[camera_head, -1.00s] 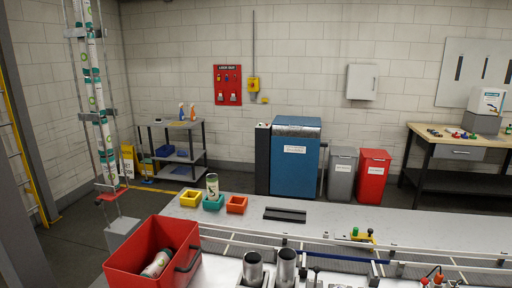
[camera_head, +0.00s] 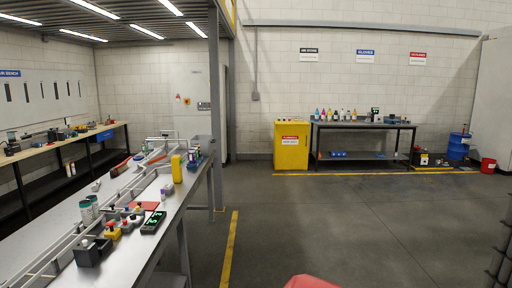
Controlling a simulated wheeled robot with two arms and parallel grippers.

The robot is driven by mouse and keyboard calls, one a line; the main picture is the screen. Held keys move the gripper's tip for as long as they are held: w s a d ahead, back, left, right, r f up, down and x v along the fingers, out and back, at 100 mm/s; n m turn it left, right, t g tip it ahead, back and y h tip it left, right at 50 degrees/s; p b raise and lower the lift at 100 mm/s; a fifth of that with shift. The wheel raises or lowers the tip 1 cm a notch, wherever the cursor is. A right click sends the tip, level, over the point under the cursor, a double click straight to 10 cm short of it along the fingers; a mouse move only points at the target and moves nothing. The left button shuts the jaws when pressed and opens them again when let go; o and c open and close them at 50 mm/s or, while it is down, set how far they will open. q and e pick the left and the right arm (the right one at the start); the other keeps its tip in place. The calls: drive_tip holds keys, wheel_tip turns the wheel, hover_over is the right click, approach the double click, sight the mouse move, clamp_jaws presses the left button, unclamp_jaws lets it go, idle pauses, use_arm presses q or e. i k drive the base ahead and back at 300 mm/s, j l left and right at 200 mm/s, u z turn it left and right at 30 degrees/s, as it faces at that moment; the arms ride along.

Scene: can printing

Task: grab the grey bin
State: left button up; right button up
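Neither of my grippers is in view. A red shape (camera_head: 310,282) pokes in at the bottom edge, mostly cut off; I cannot tell what it is.
A long metal worktable (camera_head: 150,212) with bottles, a yellow container (camera_head: 177,169) and several small items runs along the left. A yellow cabinet (camera_head: 291,146) and a shelf table (camera_head: 362,126) stand at the back wall. A blue drum (camera_head: 458,146) and small red bucket (camera_head: 488,165) are at right. The middle floor is clear.

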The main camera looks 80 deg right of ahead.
sight(206, 142)
drive_tip(key=z, duration=2.3)
drive_tip(key=i+z, duration=0.1)
drive_tip(key=i+l+z, duration=0.1)
drive_tip(key=i+z, duration=0.35)
drive_tip(key=i, duration=4.3)
